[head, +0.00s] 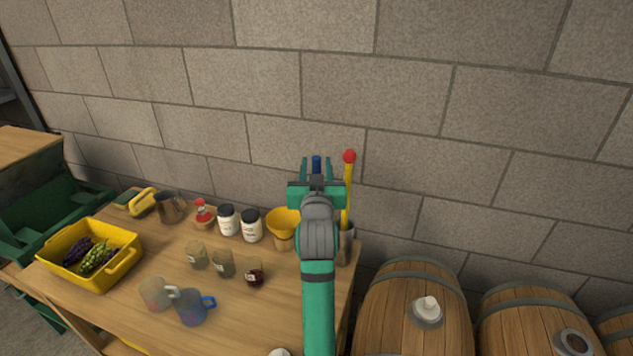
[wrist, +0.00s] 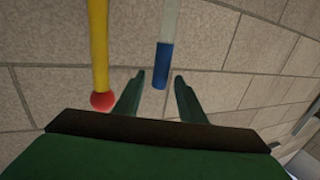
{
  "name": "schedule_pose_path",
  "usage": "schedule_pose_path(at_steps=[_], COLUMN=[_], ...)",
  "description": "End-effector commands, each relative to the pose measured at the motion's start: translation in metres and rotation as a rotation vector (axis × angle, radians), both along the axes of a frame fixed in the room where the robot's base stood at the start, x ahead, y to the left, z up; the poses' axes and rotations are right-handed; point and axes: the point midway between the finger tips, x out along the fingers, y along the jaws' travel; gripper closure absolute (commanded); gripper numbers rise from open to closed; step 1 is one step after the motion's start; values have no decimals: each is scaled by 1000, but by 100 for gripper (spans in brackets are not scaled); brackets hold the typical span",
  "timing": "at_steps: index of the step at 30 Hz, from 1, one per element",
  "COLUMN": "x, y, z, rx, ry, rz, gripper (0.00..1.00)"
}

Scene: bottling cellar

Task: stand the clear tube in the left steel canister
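The clear tube (wrist: 168,20) shows in the wrist view with its blue end (wrist: 162,66) between the fingertips of my gripper (wrist: 160,80). A gap shows on each side, so the gripper is open around it and not closed on it. In the head view the blue end (head: 316,163) shows between the raised fingers of my gripper (head: 317,166); the rest of the tube is hidden behind my arm. One steel canister (head: 348,243) is partly visible right of my arm. Any other canister is hidden.
A yellow rod (head: 346,195) with a red ball end stands in the visible canister, close beside my gripper; it also shows in the wrist view (wrist: 98,45). A yellow funnel (head: 283,222), jars and mugs stand on the table to the left. Barrels (head: 415,290) stand right.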

Motion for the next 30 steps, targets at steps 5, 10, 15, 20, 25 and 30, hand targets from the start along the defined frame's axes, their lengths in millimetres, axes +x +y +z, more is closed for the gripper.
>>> schedule_pose_path(at_steps=[5,10,15,20,25,30], x=[-37,-70,-92,-101,-102,-105], y=[0,0,0,0,0,0], z=[-1,0,0,0,0,-13], rx=[0,0,0,0,0,2], ry=[0,-1,0,0,0,8], rz=[0,0,0,0,0,0], gripper=[63,63,63,63,63,63])
